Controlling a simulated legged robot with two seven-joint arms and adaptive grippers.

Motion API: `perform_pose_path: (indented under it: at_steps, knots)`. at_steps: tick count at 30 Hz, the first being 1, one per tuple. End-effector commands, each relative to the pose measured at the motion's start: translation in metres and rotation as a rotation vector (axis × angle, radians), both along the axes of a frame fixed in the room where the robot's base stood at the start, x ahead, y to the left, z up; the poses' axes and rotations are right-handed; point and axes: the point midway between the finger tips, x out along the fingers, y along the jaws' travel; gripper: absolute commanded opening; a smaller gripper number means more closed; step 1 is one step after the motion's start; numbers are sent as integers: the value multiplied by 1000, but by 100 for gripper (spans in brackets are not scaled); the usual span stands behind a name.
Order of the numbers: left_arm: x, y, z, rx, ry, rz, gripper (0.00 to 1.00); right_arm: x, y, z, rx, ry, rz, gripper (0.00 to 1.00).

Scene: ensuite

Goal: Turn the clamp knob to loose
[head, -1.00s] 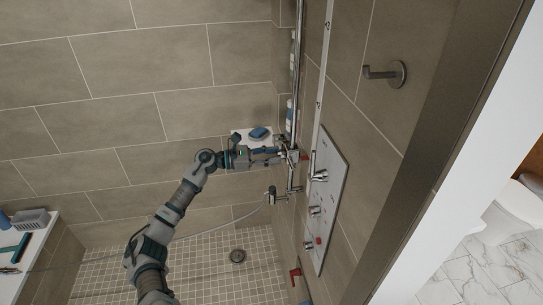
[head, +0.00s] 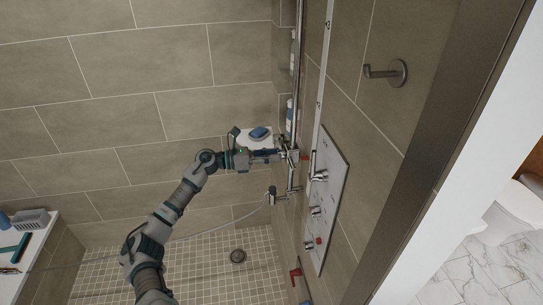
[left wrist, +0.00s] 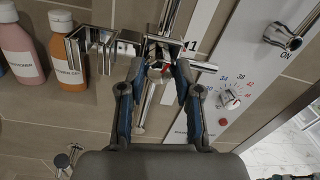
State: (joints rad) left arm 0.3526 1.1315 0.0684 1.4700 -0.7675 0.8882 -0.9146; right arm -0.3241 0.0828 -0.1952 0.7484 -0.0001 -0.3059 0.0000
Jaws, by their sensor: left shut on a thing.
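The clamp (head: 293,155) is a metal fitting on the upright shower rail (head: 300,60). It also shows in the left wrist view (left wrist: 128,42). My left gripper (head: 281,155) reaches it from the left.
A shower control panel (head: 327,195) with knobs stands right of the rail. A shower-head holder and hose (head: 272,196) hang below the gripper. A corner shelf (head: 262,143) with a blue item lies behind it. Bottles (left wrist: 62,40) stand left in the wrist view.

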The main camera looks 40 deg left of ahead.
Motion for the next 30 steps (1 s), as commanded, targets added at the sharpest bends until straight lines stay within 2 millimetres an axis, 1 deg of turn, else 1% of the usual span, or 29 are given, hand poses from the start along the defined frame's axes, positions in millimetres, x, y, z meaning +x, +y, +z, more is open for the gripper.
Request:
perform_pose_path:
  at_steps: [3, 11, 30]
  knots:
    - [1, 2, 3, -88, 67, 8, 0, -4, 0, 1, 1, 0, -1, 40]
    - [1, 3, 3, -282, 220, 7, 0, -26, -7, 0, -4, 16, 4, 40]
    - [1, 4, 2, -739, 583, 6, 0, -20, -6, 40, -4, 7, 3, 40]
